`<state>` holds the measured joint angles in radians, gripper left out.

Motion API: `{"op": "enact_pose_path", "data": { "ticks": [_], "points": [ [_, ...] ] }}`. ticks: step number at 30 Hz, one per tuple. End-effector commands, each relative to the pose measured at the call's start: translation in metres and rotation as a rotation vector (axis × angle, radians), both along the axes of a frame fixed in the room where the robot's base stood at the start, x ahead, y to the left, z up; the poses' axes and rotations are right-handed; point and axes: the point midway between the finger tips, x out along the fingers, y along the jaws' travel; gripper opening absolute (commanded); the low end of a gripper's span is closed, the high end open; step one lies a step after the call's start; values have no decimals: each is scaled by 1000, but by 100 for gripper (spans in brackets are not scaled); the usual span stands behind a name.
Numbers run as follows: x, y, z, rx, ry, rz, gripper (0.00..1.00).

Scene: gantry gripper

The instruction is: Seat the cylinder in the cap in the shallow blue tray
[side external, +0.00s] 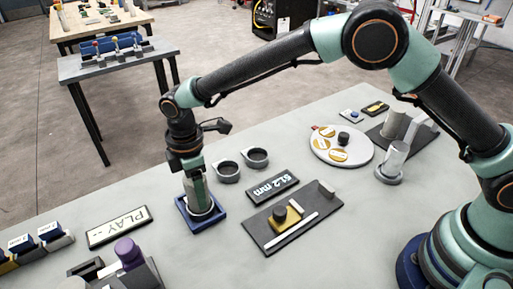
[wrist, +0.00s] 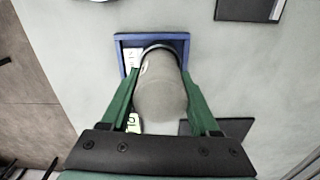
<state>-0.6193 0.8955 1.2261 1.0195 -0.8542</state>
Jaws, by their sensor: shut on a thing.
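The shallow blue tray (side external: 219,222) lies on the table under my gripper (side external: 197,190); its blue rim (wrist: 183,37) also shows in the wrist view. My gripper's green fingers are shut on the grey cylinder (wrist: 160,95), one on each side, holding it roughly upright over the tray. The cap (wrist: 147,47) shows only as a dark curved rim at the cylinder's far end, inside the tray. The cylinder's lower end meets or overlaps the cap in view; I cannot tell how deep it sits.
Two dark round cups (side external: 228,172) stand just behind the tray. A "51.2 mm" display (side external: 272,186) and a dark board (side external: 270,236) with small parts are to the right. A "PLAY" sign (side external: 119,226) lies to the left. A round white plate (side external: 358,158) is farther right.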

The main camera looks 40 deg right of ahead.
Motion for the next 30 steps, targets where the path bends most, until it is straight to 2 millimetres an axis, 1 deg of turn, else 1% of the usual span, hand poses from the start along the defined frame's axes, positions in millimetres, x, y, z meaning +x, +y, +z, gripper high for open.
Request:
{"op": "enact_pose_path", "data": {
  "ticks": [3,4,6,15,19,23,30],
  "points": [
    [0,0,-2,1,-1,0,0],
    [0,0,-3,0,0,0,70],
    [0,0,-3,0,0,0,92],
    [0,0,-2,0,0,0,92],
    [1,0,6,2,-2,0,92],
    [1,1,26,3,-4,0,92],
    [1,1,76,3,-4,0,92]
  ]
}}
